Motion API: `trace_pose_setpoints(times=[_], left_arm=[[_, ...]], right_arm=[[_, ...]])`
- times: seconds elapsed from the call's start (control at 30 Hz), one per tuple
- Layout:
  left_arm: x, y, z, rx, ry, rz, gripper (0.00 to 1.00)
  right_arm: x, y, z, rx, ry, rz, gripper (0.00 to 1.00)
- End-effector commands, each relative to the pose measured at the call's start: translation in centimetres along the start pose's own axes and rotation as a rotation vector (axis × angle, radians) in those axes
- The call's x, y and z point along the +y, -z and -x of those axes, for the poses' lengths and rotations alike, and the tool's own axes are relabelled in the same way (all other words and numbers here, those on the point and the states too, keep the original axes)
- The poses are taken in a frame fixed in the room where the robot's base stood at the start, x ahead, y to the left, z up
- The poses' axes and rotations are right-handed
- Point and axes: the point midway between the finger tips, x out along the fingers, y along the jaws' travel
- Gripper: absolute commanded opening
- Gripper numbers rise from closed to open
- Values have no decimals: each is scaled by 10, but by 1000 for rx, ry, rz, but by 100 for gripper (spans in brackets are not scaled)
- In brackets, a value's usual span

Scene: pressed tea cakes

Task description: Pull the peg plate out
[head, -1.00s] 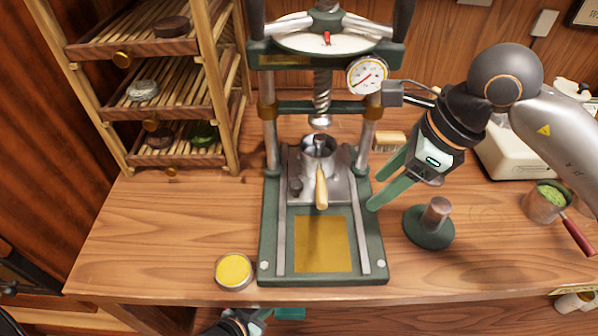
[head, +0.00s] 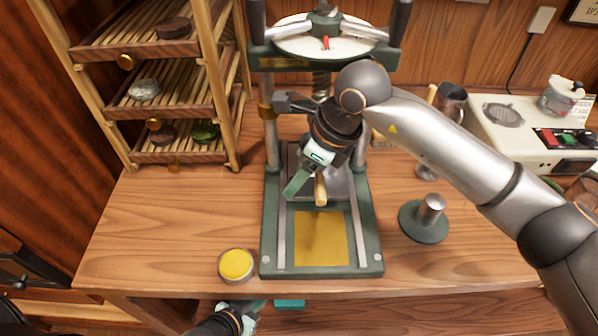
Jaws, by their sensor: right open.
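The peg plate (head: 337,183), a grey metal plate, sits between the rails of the green press (head: 373,245), under its screw. A short wooden handle (head: 320,190) points toward the front. My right gripper (head: 305,181) is open and hangs over the plate, with a green finger at the left of the handle. The gripper hides much of the plate and whatever stands on it; I cannot tell whether it touches the handle. My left gripper (head: 251,308) is low at the front, below the table edge, and its jaw state is unclear.
A yellow round tin (head: 236,264) stands left of the press. A green round base with a metal peg (head: 431,212) stands to its right. A slatted rack (head: 232,140) is at the left, a cream scale-like device (head: 520,125) at the right. The press's front bed is clear.

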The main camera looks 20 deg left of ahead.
Motion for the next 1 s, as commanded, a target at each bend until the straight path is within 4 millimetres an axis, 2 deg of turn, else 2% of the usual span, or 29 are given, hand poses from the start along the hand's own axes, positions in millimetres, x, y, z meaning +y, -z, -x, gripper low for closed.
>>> trace_pose_setpoints(times=[0.3,0.83,1.0], left_arm=[[0,1,0,2,0,2,0],[0,4,-1,9,0,2,0],[0,7,-2,13,0,1,0]], right_arm=[[0,0,-4,0,0,1,61],[0,0,-3,0,0,0,2],[0,0,-3,0,0,0,0]])
